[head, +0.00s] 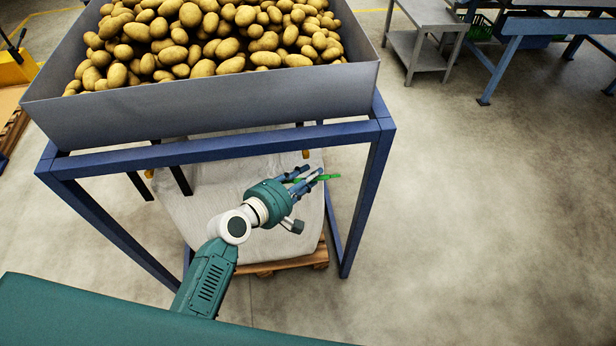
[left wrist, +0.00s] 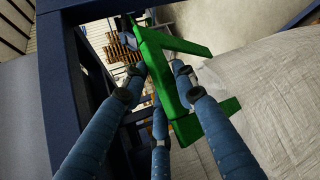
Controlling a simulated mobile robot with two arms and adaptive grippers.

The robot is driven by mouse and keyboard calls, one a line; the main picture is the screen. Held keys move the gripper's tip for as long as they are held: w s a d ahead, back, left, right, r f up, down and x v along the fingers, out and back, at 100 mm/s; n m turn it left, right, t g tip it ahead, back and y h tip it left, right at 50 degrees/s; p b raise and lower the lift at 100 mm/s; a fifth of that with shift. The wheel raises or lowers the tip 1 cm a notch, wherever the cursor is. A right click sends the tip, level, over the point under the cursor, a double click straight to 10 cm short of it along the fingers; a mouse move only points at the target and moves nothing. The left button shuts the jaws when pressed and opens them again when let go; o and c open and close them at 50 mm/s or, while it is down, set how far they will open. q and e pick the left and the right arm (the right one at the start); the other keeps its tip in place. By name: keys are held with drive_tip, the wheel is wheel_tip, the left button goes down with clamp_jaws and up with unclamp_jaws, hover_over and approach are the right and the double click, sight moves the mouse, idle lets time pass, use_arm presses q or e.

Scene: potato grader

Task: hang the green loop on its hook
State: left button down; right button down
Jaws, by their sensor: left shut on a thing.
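The green loop (head: 331,177) shows as a thin green strip at the fingertips of my left gripper (head: 309,180), under the blue frame of the potato hopper. In the left wrist view the green loop (left wrist: 188,112) is large, flat and angular, and tilted. The blue fingers of my left gripper (left wrist: 156,88) are shut on it, and they hide part of it. I cannot clearly make out the hook in either view. My right gripper is not in view.
A grey hopper (head: 215,108) full of potatoes stands on a blue frame (head: 375,165) above my left arm. A pale sack (head: 190,195) on a wooden pallet (head: 290,262) lies below. The blue frame (left wrist: 62,70) is close on the left in the wrist view.

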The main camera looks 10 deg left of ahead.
use_arm(q)
drive_tip(key=c, duration=1.7)
unclamp_jaws()
drive_tip(key=shift+w+r, duration=0.3)
drive_tip(key=shift+r, duration=0.2)
drive_tip(key=shift+c, duration=0.2)
drive_tip(key=shift+o, duration=0.8)
drive_tip(key=shift+d+f, duration=0.15)
drive_tip(key=shift+f, duration=0.15)
drive_tip(key=v, duration=1.2)
drive_tip(key=shift+c, duration=0.3)
